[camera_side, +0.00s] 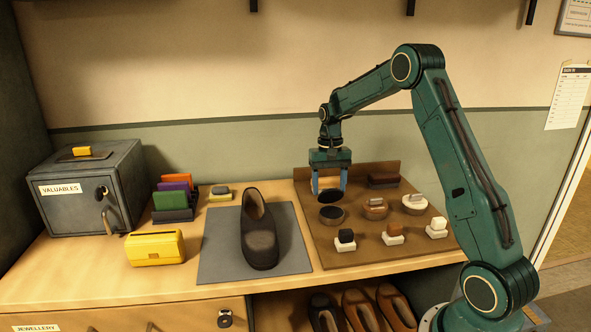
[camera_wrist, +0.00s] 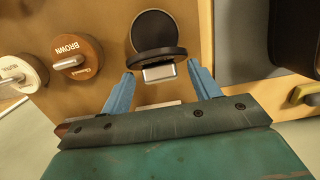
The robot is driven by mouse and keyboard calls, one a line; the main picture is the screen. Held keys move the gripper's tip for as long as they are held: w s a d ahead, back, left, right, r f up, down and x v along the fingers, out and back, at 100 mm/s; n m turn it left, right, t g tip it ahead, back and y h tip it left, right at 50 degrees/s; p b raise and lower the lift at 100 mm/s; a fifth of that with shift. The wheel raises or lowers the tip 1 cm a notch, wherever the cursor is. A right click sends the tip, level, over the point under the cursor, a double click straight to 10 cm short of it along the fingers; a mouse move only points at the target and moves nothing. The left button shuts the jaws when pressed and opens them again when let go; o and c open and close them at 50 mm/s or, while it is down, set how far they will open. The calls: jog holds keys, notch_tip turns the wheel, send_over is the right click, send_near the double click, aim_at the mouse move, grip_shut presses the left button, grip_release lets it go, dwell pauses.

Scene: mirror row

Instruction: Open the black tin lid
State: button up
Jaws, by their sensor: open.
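The black tin (camera_side: 332,215) stands in the back-left part of the brown board. Its black lid (camera_side: 330,195) is raised, standing up from the tin at the back edge. In the wrist view the tin's dark round inside (camera_wrist: 153,29) shows, with the lid (camera_wrist: 158,53) seen nearly edge-on and its grey handle (camera_wrist: 159,73) facing my gripper. My gripper (camera_side: 329,191) is open above and behind the tin. In the wrist view its blue fingers (camera_wrist: 162,80) are on either side of the handle, with gaps on both sides.
The brown tin (camera_side: 375,208) and white tin (camera_side: 415,204) stand to the right, lids closed. Several small brushes (camera_side: 393,235) are in front; a dark-red-and-black brush (camera_side: 383,180) lies behind. A dark shoe (camera_side: 259,235) sits on the grey mat (camera_side: 218,258) to the left.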

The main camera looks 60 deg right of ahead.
jog(key=shift+s+a+f+t+h, duration=0.1)
jog(key=shift+s+a+t+h, duration=0.45)
jog(key=shift+t+h, duration=0.25)
jog(key=shift+s+a+f+t+h, duration=0.2)
jog(key=shift+s+a+t+h, duration=0.1)
jog(key=shift+t+h, duration=0.25)
jog(key=shift+s+a+f+t+h, duration=0.15)
jog(key=shift+s+a+t+h, duration=0.15)
jog(key=shift+t+h, duration=0.25)
jog(key=shift+r, duration=0.15)
jog(key=v, duration=1.4)
jog(key=s+a+r+n+y, duration=0.2)
jog(key=s+a+r+n, duration=0.3)
jog(key=a, duration=0.7)
jog(key=shift+s+r, duration=0.8)
jog(key=shift+s, duration=0.6)
jog(key=shift+w, duration=0.1)
jog(key=m+g+y, duration=0.1)
jog(key=m+g, duration=0.2)
jog(key=m, duration=0.2)
send_over(333, 190)
jog(key=w, duration=0.1)
jog(key=f, duration=0.4)
jog(key=d+f, duration=0.1)
jog(key=f, duration=0.1)
